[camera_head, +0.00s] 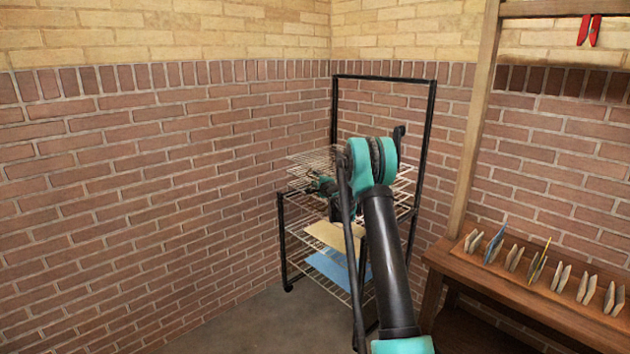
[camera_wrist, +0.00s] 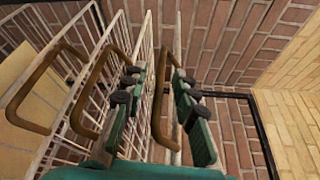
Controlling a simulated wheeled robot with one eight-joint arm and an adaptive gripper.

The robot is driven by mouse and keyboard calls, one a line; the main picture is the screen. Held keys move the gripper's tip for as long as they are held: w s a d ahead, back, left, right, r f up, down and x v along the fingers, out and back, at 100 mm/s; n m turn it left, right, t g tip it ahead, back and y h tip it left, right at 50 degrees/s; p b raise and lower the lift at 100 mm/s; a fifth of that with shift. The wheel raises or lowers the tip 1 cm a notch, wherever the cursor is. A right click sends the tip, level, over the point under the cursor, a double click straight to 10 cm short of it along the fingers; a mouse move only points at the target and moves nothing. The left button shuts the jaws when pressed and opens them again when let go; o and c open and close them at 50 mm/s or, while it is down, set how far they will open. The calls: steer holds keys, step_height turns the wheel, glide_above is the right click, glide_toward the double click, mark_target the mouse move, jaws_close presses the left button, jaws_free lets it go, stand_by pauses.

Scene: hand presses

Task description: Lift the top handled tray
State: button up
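The top handled tray (camera_head: 310,160) is a pale wire tray at the top of a black-framed rack, partly hidden by my arm. In the wrist view, which is turned sideways, its brown loop handle (camera_wrist: 157,124) stands between my two green fingers. My gripper (camera_wrist: 157,76) is open, with one finger on each side of the handle and a visible gap to it. In the head view my gripper (camera_head: 322,186) is at the rack's left front, just below the top tray. I cannot tell whether either finger touches the tray.
Lower wire trays with brown handles (camera_wrist: 16,102) sit beneath, close to one finger. A tan sheet (camera_head: 330,234) and a blue sheet (camera_head: 325,265) lie on lower levels. Brick walls stand behind. A wooden bench (camera_head: 455,262) is at the right. The floor (camera_head: 265,325) at front left is clear.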

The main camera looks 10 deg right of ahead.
steer(key=shift+w, duration=0.15)
steer(key=shift+c, duration=0.2)
jaws_close()
